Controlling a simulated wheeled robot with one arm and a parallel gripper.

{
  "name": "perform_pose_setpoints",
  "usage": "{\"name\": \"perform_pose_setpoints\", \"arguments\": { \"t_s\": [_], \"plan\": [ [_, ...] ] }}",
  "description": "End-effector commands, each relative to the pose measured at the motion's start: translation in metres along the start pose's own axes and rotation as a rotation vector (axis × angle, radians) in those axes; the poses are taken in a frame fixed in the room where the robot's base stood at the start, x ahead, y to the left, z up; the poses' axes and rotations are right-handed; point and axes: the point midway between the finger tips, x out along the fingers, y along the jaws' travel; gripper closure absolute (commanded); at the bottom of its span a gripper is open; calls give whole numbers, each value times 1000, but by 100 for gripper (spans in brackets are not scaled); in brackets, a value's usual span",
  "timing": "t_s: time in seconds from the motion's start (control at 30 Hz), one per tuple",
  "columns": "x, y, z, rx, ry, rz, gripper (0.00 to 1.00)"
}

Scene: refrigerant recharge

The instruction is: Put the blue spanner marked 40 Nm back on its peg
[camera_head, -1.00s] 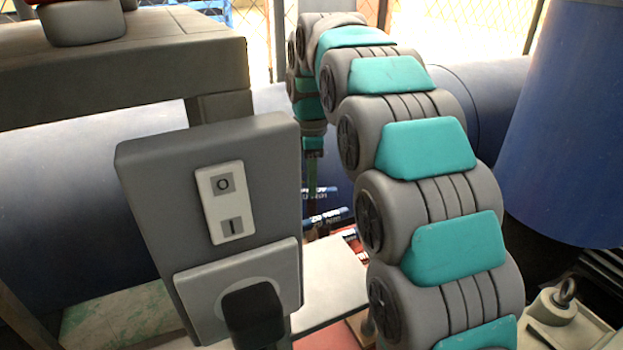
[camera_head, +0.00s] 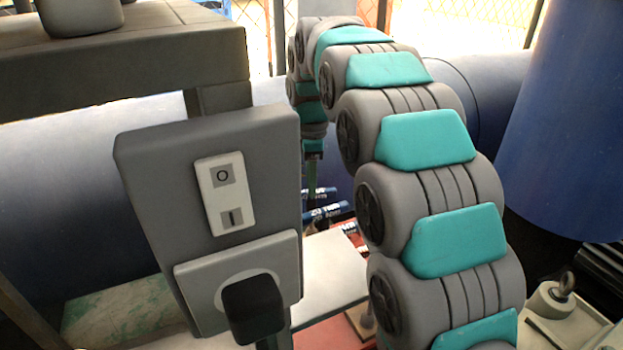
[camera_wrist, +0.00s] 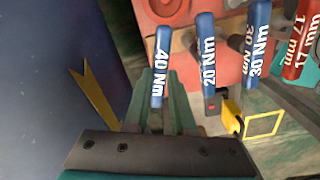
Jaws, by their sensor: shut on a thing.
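The blue spanner marked 40 Nm (camera_wrist: 160,66) shows its blue handle in the wrist view, with white lettering along it. My gripper (camera_wrist: 157,88) is shut on it, with the teal fingers on both sides of the handle. The spanner's far end and any peg for it are hidden. A blue spanner marked 20 Nm (camera_wrist: 207,62) and a blue one marked 30 Nm (camera_wrist: 257,42) are to its right. In the head view, blue handles (camera_head: 327,212) show small behind the grey switch box, and which is which I cannot tell.
A red surface (camera_wrist: 183,14) lies behind the spanners. Red 17 mm handles (camera_wrist: 302,35) are at the right, with a yellow-framed piece (camera_wrist: 262,124) below. A dark blue surface (camera_wrist: 45,80) fills the left. The grey switch box (camera_head: 215,210) stands beside my arm in the head view.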

Motion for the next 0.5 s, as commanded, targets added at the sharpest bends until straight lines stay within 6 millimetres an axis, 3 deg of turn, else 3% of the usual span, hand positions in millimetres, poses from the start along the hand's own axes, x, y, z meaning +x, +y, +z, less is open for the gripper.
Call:
{"name": "perform_pose_setpoints", "arguments": {
  "t_s": [0.13,0.17,0.43,0.5],
  "plan": [
    [4,0,0,0,0,0,100],
    [3,0,0,0,0,0,73],
    [3,0,0,0,0,0,43],
    [3,0,0,0,0,0,42]
  ]
}}
